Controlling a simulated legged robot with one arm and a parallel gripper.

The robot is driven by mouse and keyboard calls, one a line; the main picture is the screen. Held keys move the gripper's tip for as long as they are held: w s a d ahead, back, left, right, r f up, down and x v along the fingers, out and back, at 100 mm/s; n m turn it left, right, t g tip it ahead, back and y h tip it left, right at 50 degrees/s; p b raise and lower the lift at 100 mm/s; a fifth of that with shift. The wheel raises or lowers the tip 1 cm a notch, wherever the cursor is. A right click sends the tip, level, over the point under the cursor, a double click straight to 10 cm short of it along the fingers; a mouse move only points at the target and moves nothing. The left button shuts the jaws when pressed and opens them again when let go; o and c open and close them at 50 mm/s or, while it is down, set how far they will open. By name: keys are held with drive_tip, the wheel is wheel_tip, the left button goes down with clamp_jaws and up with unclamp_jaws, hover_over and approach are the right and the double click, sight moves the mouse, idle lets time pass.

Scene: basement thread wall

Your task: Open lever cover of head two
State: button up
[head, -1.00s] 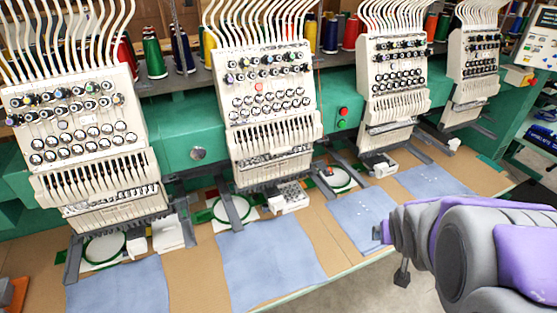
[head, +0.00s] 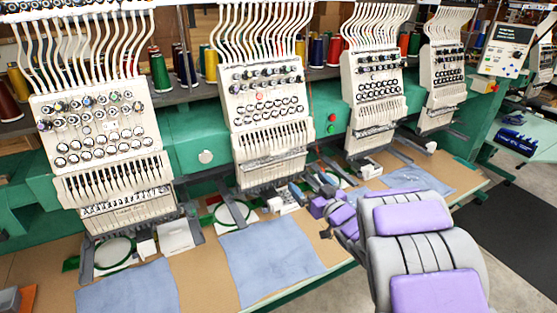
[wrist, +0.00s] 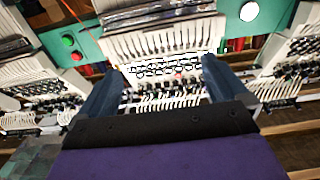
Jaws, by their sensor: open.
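Head two (head: 265,110) is the second white embroidery head from the left. Its slatted white lever cover (head: 270,142) spans the lower front, below the rows of round dials. I cannot tell that the cover has moved from its closed place. My gripper (head: 311,183) is open and empty, low and to the right of head two in the head view. In the wrist view, which is upside down, my gripper (wrist: 162,66) has its two dark blue fingers apart, with the slatted cover (wrist: 165,42) showing beyond and between them. No contact with the cover is visible.
Head one (head: 100,120) and head three (head: 375,85) stand on either side. Red and green buttons (head: 332,123) are right of head two. Blue cloths (head: 268,260) lie on the brown table below. Thread cones (head: 160,73) stand behind.

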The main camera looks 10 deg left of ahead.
sight(281, 153)
drive_tip(key=b+x, duration=0.2)
drive_tip(key=x, duration=1.5)
drive_tip(key=shift+w, duration=0.1)
drive_tip(key=shift+d, duration=0.1)
drive_tip(key=c, duration=1.5)
drive_tip(key=shift+r+p, duration=0.1)
drive_tip(key=shift+p, duration=0.2)
